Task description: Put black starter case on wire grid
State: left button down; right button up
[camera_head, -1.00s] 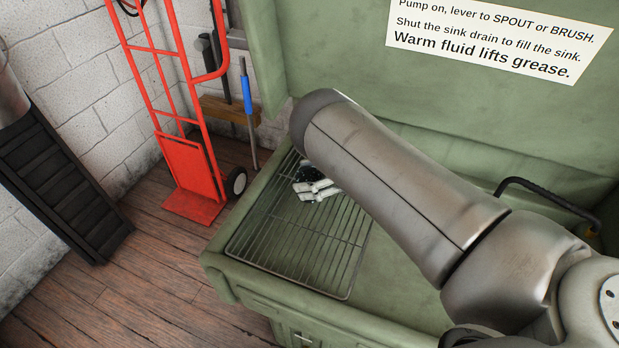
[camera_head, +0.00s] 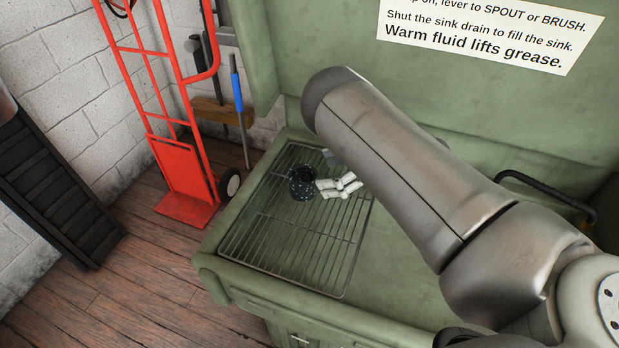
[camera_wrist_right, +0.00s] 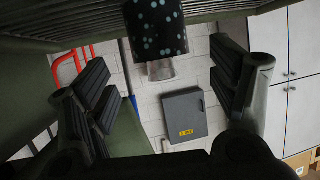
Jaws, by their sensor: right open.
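The black starter case (camera_head: 302,183), dark with pale speckles, stands on the wire grid (camera_head: 262,252) toward its back part. My right gripper (camera_head: 326,188) is open, just right of the case in the head view, and looks clear of it. In the right wrist view the case (camera_wrist_right: 155,28) is at the top middle, beyond the spread fingers of the right gripper (camera_wrist_right: 160,82), with grid bars behind it. A paler, metallic-looking piece (camera_wrist_right: 160,70) shows at the end of the case. My left gripper is not in view.
The grid lies in a green wash basin (camera_head: 385,270) with a raised rim and a green back panel carrying a sign (camera_head: 490,30). A red hand truck (camera_head: 180,180) stands left of the basin. A black hose or handle (camera_head: 545,190) is at right. Most of the front grid is bare.

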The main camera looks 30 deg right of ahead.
jog(key=v, duration=0.5)
jog(key=shift+b, duration=0.35)
